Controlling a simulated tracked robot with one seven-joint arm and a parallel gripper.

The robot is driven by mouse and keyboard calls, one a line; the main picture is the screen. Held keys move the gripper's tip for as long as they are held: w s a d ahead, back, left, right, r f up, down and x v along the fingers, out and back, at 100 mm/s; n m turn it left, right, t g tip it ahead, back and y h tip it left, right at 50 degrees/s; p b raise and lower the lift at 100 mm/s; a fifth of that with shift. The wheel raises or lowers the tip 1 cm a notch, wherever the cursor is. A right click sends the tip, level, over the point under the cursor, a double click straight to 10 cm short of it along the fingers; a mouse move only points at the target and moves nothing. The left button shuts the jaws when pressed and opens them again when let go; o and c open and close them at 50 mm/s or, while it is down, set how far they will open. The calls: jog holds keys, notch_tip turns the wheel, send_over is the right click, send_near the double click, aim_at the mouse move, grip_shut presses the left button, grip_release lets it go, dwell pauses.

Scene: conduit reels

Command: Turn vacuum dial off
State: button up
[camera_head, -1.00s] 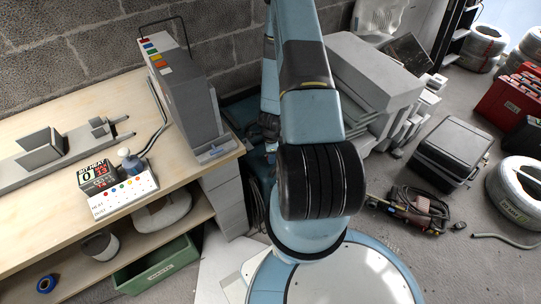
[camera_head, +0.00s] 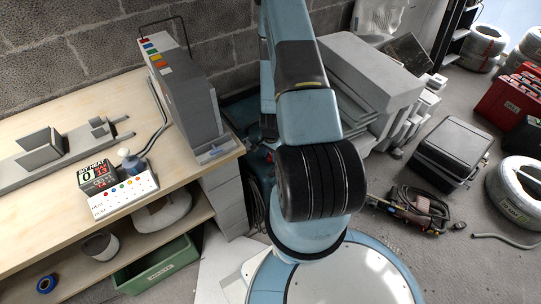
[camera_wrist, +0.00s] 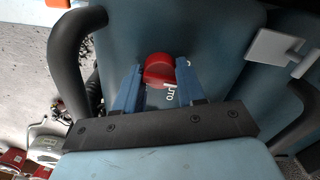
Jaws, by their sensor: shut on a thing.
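The vacuum dial is a red round knob (camera_wrist: 159,69) on a blue machine housing (camera_wrist: 215,35), seen in the wrist view. A white label ending in "UTO" shows just below the knob. My gripper (camera_wrist: 158,80) has its two blue fingers on either side of the knob and is shut on it. The fingertips are partly hidden by the knob's edge. In the head view my arm covers the gripper and dial, and only part of the blue machine (camera_head: 258,166) shows behind it, beside the bench.
A black hose (camera_wrist: 68,60) curves at the left of the housing, and a grey bracket (camera_wrist: 275,48) juts out at the right. In the head view a workbench (camera_head: 40,210) stands left, grey boxes (camera_head: 365,75) stand right of my arm, and a black case (camera_head: 452,150) sits on the floor.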

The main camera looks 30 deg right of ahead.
aim_at(271, 155)
jog(key=shift+d+n, duration=0.1)
jog(key=shift+n, duration=0.3)
jog(key=o, duration=1)
jog(key=shift+o, duration=0.2)
notch_tip(271, 155, up, 14)
jog(key=shift+f, duration=0.15)
dwell(0.7)
